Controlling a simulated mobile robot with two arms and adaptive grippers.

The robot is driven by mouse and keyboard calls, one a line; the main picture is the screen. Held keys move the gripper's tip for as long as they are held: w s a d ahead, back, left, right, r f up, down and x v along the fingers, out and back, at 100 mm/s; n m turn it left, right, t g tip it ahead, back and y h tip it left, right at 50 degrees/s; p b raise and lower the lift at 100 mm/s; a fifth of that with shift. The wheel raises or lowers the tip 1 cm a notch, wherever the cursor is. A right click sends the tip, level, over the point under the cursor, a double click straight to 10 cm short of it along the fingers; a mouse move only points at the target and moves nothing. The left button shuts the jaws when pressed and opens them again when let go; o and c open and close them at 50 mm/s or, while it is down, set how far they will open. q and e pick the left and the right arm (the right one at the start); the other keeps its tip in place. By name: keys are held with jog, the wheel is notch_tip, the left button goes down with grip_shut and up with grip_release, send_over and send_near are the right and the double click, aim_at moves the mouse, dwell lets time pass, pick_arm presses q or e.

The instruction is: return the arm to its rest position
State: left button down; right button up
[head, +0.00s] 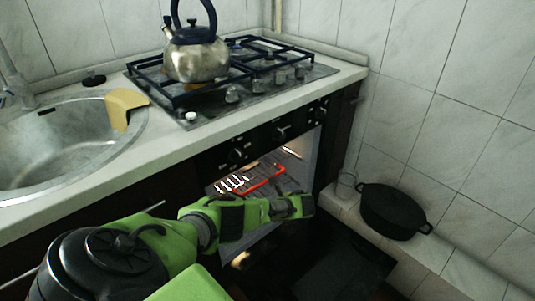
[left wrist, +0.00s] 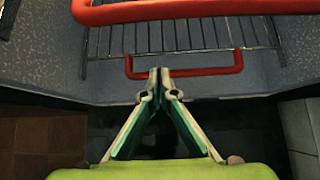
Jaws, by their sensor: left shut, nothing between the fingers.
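My left arm (head: 150,250), green and black, reaches in from the lower left. My left gripper (head: 308,205) is in front of the open oven, and in the left wrist view its two fingertips (left wrist: 158,80) meet with nothing between them. A red-edged object (head: 260,180) is in the oven on the wire rack (head: 228,186). In the left wrist view a red handle-like bar (left wrist: 185,72) lies just beyond the fingertips; I cannot tell whether they touch. My right gripper is not in view.
The lowered oven door (head: 335,268) is below my gripper. A black pot (head: 395,212) and a glass (head: 345,186) stand on the tiled ledge at right.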

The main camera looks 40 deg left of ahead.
pick_arm(q)
jog(key=shift+d+r+p, duration=0.45)
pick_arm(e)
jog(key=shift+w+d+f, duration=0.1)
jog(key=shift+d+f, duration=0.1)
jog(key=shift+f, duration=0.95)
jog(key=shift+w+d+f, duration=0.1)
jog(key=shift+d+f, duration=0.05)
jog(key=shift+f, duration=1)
pick_arm(q)
jog(key=shift+d, duration=0.1)
